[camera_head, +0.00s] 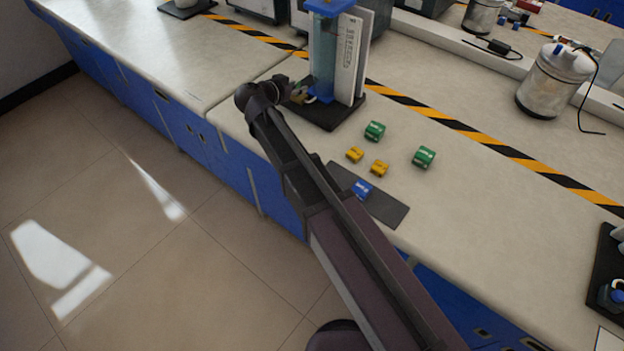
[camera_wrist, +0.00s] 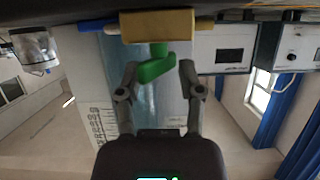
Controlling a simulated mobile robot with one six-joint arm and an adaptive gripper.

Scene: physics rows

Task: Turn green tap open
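The green tap (camera_wrist: 155,69) shows in the wrist view as a slanted green handle on a short stem below a tan block (camera_wrist: 157,25). My gripper (camera_wrist: 160,66) is open, with one finger on each side of the handle. A small gap shows on the right; the left finger is very close to the handle, and I cannot tell if it touches. In the head view my gripper (camera_head: 291,93) is at the foot of the clear water column (camera_head: 323,55) with a blue top. The green tap is hidden there by my arm.
The column stands on a black base (camera_head: 338,118) near the bench edge. A metal canister (camera_head: 552,80) stands farther back.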

